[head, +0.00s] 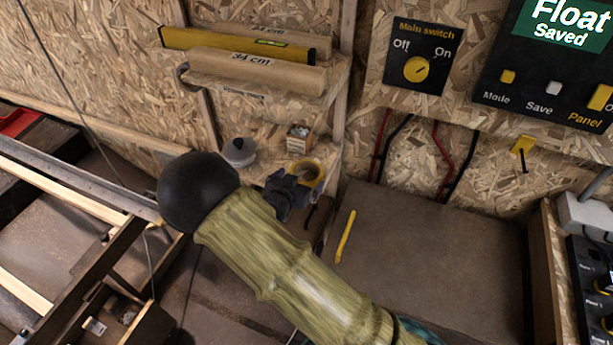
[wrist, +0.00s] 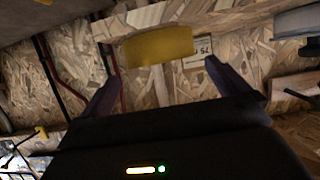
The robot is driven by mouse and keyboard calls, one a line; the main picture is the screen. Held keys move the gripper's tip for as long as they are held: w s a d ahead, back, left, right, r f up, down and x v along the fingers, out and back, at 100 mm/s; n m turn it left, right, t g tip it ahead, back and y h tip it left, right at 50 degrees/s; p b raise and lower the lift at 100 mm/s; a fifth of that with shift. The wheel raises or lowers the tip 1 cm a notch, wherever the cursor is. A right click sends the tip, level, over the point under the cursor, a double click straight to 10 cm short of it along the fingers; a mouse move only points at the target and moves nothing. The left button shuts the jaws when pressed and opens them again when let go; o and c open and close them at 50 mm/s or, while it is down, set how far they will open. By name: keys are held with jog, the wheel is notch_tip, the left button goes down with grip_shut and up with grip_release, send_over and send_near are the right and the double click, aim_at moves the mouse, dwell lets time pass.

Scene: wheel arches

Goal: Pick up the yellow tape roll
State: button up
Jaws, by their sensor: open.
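The yellow tape roll (head: 320,175) lies at the right end of a small wooden shelf in the head view. In the wrist view it shows as a yellow band (wrist: 160,47) ahead of my fingers, near the middle top. My gripper (head: 288,188) is just left of and in front of the roll in the head view, partly overlapping it. In the wrist view my gripper (wrist: 163,72) is open, its two dark fingers spread on either side of the roll's width. Nothing is seen between the fingers, and the roll appears to be beyond their tips.
A grey lidded pot (head: 238,152) and a small box (head: 299,139) share the shelf. A yellow stick (head: 345,238) lies on the brown surface to the right, which is mostly clear.

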aim_at(311, 166)
jog(key=shift+w+d+f, duration=0.15)
jog(key=shift+w+f, duration=0.1)
jog(key=shift+w, duration=0.25)
jog(key=x, duration=0.5)
jog(key=shift+f, duration=0.1)
dwell(0.3)
jog(key=c, duration=0.8)
jog(key=shift+c, duration=0.2)
notch_tip(311, 166, up, 10)
jog(key=p, duration=0.1)
